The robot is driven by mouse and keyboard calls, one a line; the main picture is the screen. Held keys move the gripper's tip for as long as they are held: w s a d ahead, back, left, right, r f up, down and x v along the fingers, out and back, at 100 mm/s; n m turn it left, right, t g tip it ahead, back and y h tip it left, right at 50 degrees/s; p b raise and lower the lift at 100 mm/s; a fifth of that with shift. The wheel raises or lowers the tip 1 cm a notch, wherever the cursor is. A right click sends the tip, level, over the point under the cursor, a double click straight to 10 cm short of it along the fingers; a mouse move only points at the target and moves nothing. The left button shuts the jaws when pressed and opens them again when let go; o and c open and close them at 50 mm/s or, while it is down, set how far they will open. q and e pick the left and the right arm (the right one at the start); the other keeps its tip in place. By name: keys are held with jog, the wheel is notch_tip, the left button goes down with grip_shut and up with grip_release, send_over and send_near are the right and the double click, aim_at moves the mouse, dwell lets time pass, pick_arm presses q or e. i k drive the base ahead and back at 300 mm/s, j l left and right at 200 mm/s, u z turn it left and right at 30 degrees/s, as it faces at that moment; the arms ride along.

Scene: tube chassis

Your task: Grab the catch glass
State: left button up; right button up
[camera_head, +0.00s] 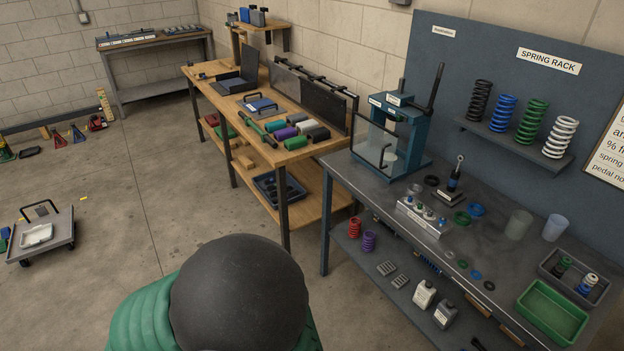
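Two translucent cups stand upright near the back of the grey workbench on the right. One is a greyish clear cup (518,225), and the other is a pale bluish cup (555,228) just right of it. I cannot tell which of them is the catch glass. Both look empty, and nothing is touching them. Neither of my grippers is in view.
The grey workbench (350,172) also holds a teal press (410,130), a block of small parts (424,217), a green tray (551,312) and a dark tray (598,292). A dark rounded form (238,295) with green padding blocks the bottom centre. Floor at left is mostly open.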

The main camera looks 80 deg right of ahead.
aim_at(518, 226)
jog(key=z, duration=4.2)
jog(key=i+j, duration=0.1)
